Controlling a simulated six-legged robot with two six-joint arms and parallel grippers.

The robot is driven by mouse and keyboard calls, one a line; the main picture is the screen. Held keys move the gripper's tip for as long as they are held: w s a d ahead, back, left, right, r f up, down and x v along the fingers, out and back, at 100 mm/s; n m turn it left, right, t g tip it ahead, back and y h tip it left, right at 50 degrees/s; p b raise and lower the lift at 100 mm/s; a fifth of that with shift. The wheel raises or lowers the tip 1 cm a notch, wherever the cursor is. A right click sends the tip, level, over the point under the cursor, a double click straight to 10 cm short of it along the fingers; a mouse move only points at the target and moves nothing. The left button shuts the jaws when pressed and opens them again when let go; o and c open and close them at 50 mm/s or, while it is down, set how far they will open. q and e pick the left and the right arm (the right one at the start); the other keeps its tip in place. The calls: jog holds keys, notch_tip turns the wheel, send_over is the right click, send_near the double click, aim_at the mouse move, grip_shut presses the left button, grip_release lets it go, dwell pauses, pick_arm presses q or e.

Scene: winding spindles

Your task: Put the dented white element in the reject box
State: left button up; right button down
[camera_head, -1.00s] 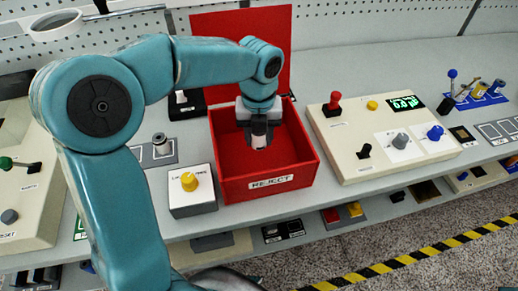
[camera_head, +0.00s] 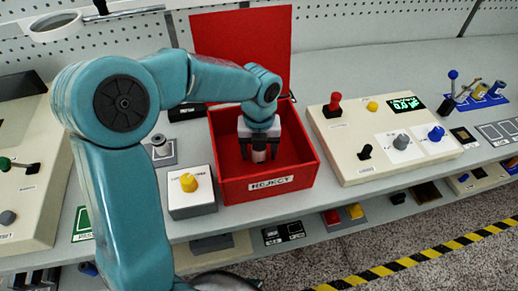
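The red reject box (camera_head: 269,184) stands on the bench with its red lid raised behind it and a REJECT label on its front. My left gripper (camera_head: 259,152) is inside the box, pointing down. Its dark fingers are spread apart, with clear gaps on both sides of a small whitish cylindrical element (camera_head: 259,155). The element is upright between the fingers, inside the box walls. Its top is partly hidden by the gripper, and a dent cannot be made out. My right gripper is not in view.
A box with a yellow knob (camera_head: 189,183) stands close left of the reject box. Behind it, a metal cylinder (camera_head: 160,146) stands on a grey plate. A cream control panel (camera_head: 350,173) with a red knob is on the right. The bench behind that panel is clear.

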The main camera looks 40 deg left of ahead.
pick_arm(q)
jog(key=shift+r, duration=0.35)
notch_tip(320, 180, up, 12)
jog(key=p, duration=0.1)
jog(key=shift+f, duration=0.15)
jog(key=shift+p, duration=0.3)
